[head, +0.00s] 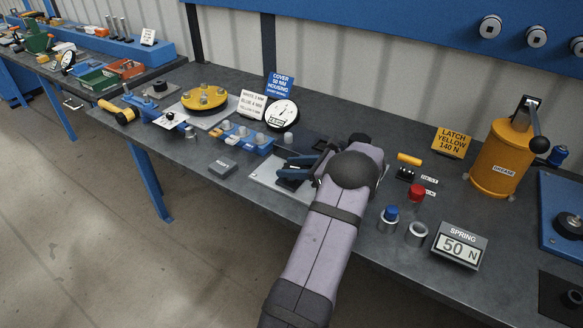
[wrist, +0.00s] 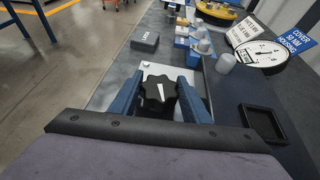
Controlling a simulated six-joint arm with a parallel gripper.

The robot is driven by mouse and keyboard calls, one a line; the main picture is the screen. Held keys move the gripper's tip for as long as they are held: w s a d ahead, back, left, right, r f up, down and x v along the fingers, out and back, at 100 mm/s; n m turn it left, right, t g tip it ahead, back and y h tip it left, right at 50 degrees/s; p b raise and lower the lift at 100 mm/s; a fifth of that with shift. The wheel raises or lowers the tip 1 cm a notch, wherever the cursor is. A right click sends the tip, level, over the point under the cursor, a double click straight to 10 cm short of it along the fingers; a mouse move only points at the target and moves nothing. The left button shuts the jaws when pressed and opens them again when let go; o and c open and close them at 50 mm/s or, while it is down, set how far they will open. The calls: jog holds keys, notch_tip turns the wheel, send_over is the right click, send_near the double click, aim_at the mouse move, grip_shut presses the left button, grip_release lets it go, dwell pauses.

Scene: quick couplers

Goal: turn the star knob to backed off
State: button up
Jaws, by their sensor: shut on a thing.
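The star knob (wrist: 158,91) is black and lobed, with a white pointer mark on its top, in the wrist view. It stands over a light grey plate (wrist: 153,70). My gripper (wrist: 160,92) has its two blue fingers on either side of the knob and is shut on it. In the head view my gripper (head: 298,169) is low over the same plate (head: 264,176), and the arm hides most of the knob there. I cannot read any position marking around the knob.
A small dark block (head: 222,168) lies left of the plate. Blue fixtures (head: 240,137) and a dial gauge (head: 283,115) stand behind. A black square tray (wrist: 265,124) is right of the gripper in the wrist view. A spring display (head: 459,246) stands to the right, near the bench's front edge.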

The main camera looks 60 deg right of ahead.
aim_at(291, 167)
jog(key=shift+d+r+n+y+b, duration=0.1)
jog(key=shift+n+y+b, duration=0.25)
jog(key=shift+n+y, duration=0.85)
jog(key=shift+r+n+g+y+b, duration=0.1)
jog(key=shift+n+g+y+b, duration=0.35)
jog(key=shift+n+y, duration=0.3)
jog(key=o, duration=1)
jog(key=shift+o, duration=0.2)
jog(key=shift+y, duration=0.25)
notch_tip(291, 167, up, 10)
jog(key=shift+b, duration=0.35)
